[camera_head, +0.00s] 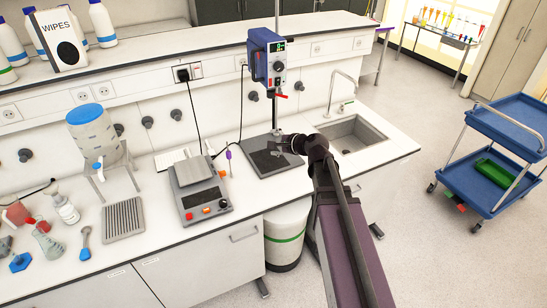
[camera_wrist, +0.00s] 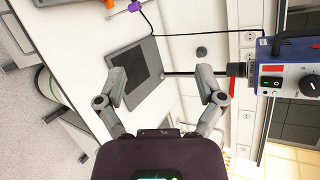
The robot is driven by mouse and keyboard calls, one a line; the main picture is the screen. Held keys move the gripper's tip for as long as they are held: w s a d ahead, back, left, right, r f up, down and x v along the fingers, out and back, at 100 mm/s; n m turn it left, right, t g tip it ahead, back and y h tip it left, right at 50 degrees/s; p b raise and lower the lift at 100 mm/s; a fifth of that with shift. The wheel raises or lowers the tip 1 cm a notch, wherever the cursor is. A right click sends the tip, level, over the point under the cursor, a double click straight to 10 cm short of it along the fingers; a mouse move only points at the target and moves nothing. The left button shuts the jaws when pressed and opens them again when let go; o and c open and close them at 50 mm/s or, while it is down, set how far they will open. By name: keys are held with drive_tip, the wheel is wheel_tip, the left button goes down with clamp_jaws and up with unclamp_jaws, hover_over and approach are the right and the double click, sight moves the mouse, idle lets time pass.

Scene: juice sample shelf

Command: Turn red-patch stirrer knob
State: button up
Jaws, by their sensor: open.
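The blue overhead stirrer (camera_head: 262,55) is mounted on an upright rod behind the bench's dark base plate (camera_head: 260,166). In the wrist view the stirrer (camera_wrist: 290,72) is at the right edge, turned sideways, with a red patch (camera_wrist: 271,68) on its front. Its black round knob (camera_wrist: 309,86) shows near that edge. My gripper (camera_head: 288,146) is low over the base plate, below and apart from the stirrer. In the wrist view my gripper (camera_wrist: 160,74) has its fingers spread with nothing held between them.
A hotplate (camera_head: 198,188) with two knobs stands left of the base plate. A sink (camera_head: 350,133) lies to the right. A raised shelf (camera_head: 150,67) runs behind the bench. A blue cart (camera_head: 493,155) stands on the floor at right.

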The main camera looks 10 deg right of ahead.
drive_tip(key=shift+s+a+f+n+g+b, duration=0.1)
drive_tip(key=shift+s+f+n+g+b, duration=0.1)
drive_tip(key=shift+s+f+n, duration=0.25)
drive_tip(key=shift+s+a+f+n+g+b, duration=0.1)
drive_tip(key=shift+s+f+n+g+b, duration=0.1)
drive_tip(key=shift+f, duration=0.4)
drive_tip(key=shift+s+a+f+n+g+b, duration=0.1)
drive_tip(key=shift+s+f+n+g+b, duration=0.1)
drive_tip(key=shift+s+f+n, duration=0.25)
drive_tip(key=shift+f, duration=0.1)
drive_tip(key=s+d+f+n+g+h+b, duration=0.3)
drive_tip(key=s+f+n+b, duration=0.3)
drive_tip(key=s+f, duration=0.4)
drive_tip(key=s+d+f+n+g+h+b, duration=0.3)
drive_tip(key=s+f+n+g+h+b, duration=0.2)
drive_tip(key=s+f, duration=0.4)
wheel_tip(320, 180, down, 3)
drive_tip(key=shift+s+d+r+n+g+b, duration=0.3)
drive_tip(key=shift+n+g+b, duration=0.2)
drive_tip(key=shift+n+b, duration=0.25)
drive_tip(key=shift+a+f, duration=0.1)
